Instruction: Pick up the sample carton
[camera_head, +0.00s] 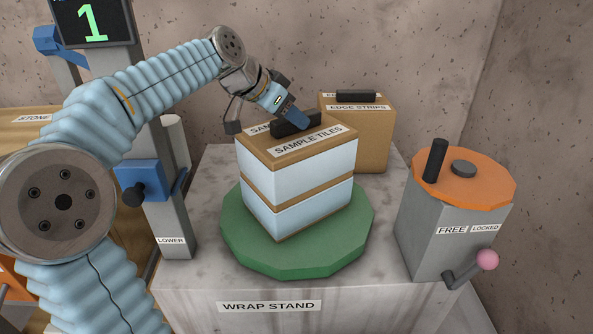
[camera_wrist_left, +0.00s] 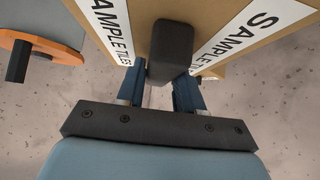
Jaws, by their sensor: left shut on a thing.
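The sample carton (camera_head: 298,180) is a brown box labelled SAMPLE TILES, with white bands around its sides and a black handle on top. It stands upright on a round green turntable (camera_head: 240,245). My left gripper (camera_head: 287,120) reaches down from the upper left and is shut on the carton's black handle. In the left wrist view the handle (camera_wrist_left: 172,45) sits between the blue fingers (camera_wrist_left: 187,92), with the carton top (camera_wrist_left: 240,20) beyond. My right gripper is not in view.
A second brown carton labelled EDGE STRIPS (camera_head: 372,140) stands close behind on the slab. A grey box with an orange top (camera_head: 480,185), labelled FREE and LOCKED, stands at the right with a pink-knobbed crank. The grey slab (camera_head: 200,285) is labelled WRAP STAND. A post (camera_head: 175,225) stands at left.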

